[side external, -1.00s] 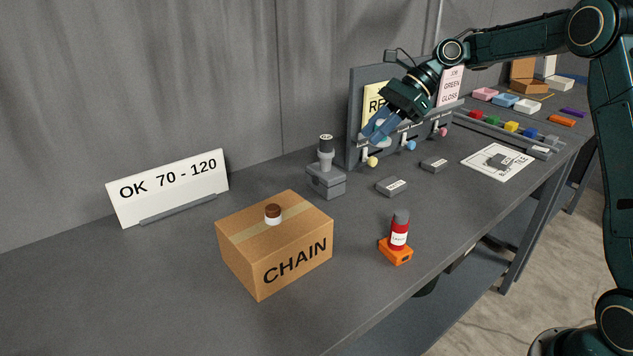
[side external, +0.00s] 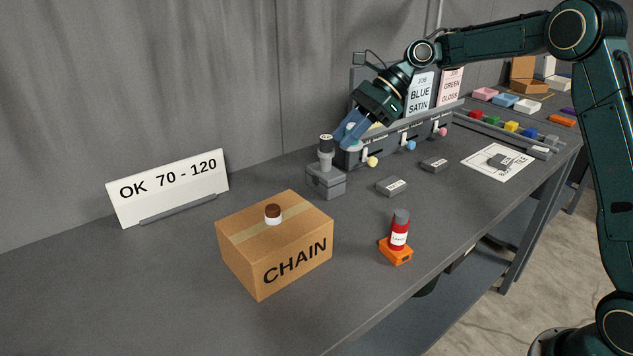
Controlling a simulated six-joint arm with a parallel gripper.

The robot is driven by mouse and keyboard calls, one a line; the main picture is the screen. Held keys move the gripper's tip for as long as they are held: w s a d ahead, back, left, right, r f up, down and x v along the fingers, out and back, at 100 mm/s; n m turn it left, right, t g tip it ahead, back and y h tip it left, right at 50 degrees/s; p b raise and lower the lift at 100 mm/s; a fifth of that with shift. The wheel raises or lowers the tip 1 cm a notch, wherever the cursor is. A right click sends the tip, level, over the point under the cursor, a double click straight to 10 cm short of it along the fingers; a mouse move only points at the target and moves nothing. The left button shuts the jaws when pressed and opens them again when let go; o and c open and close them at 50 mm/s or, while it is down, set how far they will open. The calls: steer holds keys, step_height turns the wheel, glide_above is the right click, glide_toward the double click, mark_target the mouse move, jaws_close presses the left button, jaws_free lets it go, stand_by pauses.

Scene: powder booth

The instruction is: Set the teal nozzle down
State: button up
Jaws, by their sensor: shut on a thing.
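My gripper (side external: 350,132) is shut in front of the left end of the grey panel, above the bench. A small pale teal piece (side external: 352,130) shows between its blue fingers; I take it to be the teal nozzle, and the fingers hide most of it. The fingertips are just right of a grey block (side external: 325,181) with a grey post and a dark-topped cylinder on it. I cannot tell whether the nozzle touches anything below.
The grey rack (side external: 400,140) has yellow, blue and pink balls along its front. A CHAIN carton (side external: 300,235) with a brown-capped jar, a red bottle (side external: 399,232) on an orange base and small dark labelled blocks (side external: 391,187) stand nearer. The front left bench is clear.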

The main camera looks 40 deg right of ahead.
steer(key=w+a, duration=0.3)
steer(key=a, duration=1.8)
steer(key=s+a+n+g, duration=0.1)
steer(key=s+a, duration=0.2)
steer(key=a, duration=0.7)
steer(key=s+a, duration=0.2)
steer(key=a, duration=0.8)
step_height(320, 180, down, 15)
steer(key=shift+s+a+f, duration=0.1)
steer(key=shift+s+a, duration=0.05)
steer(key=shift+f, duration=2.1)
steer(key=shift+f, duration=0.15)
steer(key=o, duration=1)
